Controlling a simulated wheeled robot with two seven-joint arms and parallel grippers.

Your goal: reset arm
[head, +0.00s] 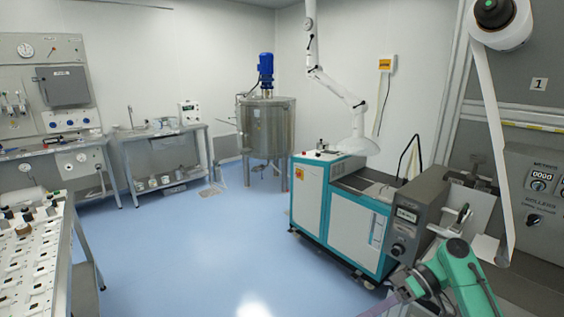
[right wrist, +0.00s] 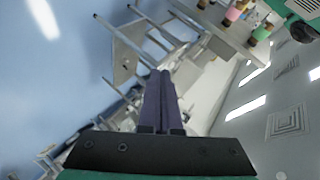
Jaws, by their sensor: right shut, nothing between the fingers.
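My right arm (head: 455,275), green with dark joints, reaches in at the bottom right of the head view. Its purple fingers (head: 388,304) point down to the left, near the lower edge of the picture. In the right wrist view, the right gripper (right wrist: 161,75) has its two long purple fingers together, shut with nothing between them. It touches nothing that I can see. My left arm and left gripper are not in view.
A teal and white cabinet machine (head: 350,225) and a grey control box (head: 415,222) stand close beside my right arm. A white bench (head: 38,262) with small parts is at left. A steel tank (head: 267,128) stands behind. Blue floor (head: 210,245) between is clear.

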